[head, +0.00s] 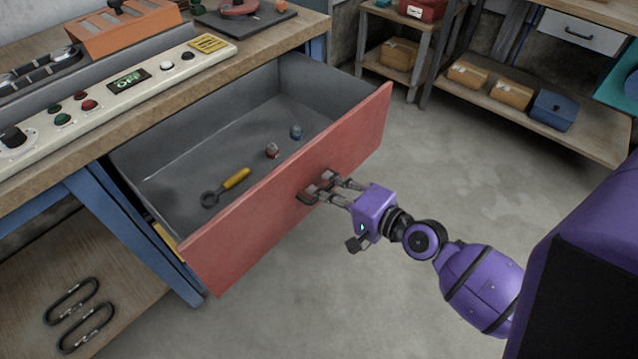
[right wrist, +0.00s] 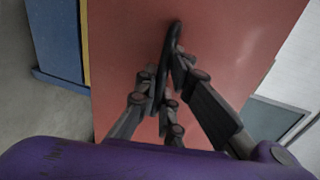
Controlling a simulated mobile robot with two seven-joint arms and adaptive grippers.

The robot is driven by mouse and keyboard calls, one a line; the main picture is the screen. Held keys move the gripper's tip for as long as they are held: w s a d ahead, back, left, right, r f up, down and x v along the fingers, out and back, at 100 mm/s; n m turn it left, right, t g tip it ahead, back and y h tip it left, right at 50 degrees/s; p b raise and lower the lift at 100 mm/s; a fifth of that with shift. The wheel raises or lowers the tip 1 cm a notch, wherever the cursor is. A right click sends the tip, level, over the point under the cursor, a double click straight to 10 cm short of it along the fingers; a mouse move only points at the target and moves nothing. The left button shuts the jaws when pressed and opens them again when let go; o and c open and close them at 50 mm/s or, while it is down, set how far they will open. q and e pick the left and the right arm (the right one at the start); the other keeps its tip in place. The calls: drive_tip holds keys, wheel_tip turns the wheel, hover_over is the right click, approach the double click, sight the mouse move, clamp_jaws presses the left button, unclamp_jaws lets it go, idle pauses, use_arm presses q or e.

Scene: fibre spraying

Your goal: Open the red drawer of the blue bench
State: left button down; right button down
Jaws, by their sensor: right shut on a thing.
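The red drawer (head: 240,235) of the blue bench (head: 125,215) is pulled well out, with its grey inside in view. A yellow-handled tool (head: 228,186) and two small items, one red (head: 272,151) and one blue (head: 296,132), lie in it. My right gripper (head: 322,188) is shut on the dark handle at the middle of the drawer's red front. In the right wrist view the fingers (right wrist: 165,90) close around the dark handle (right wrist: 172,55) against the red front (right wrist: 125,60). My left gripper is not in view.
A control strip (head: 125,85) with buttons and an "OFF" display lies on the bench top (head: 210,85). Shelves with boxes (head: 510,92) stand at the back right. The floor (head: 440,140) in front of the drawer is clear.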

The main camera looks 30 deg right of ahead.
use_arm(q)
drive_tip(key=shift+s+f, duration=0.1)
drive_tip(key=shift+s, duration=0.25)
use_arm(e)
drive_tip(key=c, duration=1.8)
unclamp_jaws()
drive_tip(key=shift+c, duration=0.2)
drive_tip(key=shift+s, duration=0.15)
drive_tip(key=v, duration=1.2)
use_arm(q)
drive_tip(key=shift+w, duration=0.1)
